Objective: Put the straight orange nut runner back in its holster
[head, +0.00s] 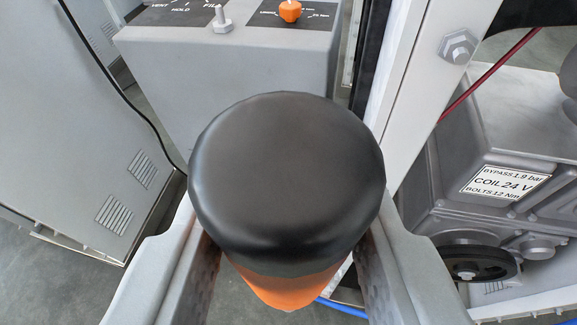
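The orange nut runner (285,287) is between the two fingers of my gripper (287,270), which is shut on it. Its black rounded end cap (287,175) faces the camera and fills the middle of the head view. The orange body below the cap is mostly hidden by the cap. The tool's far end is hidden. I cannot make out a holster in this view.
A grey control box (235,75) with a lever and an orange knob (290,10) stands behind the tool. A white post (425,75) rises right of it. A grey valve block (500,160) with a black handwheel (470,268) is at right. A grey cabinet (75,120) stands left.

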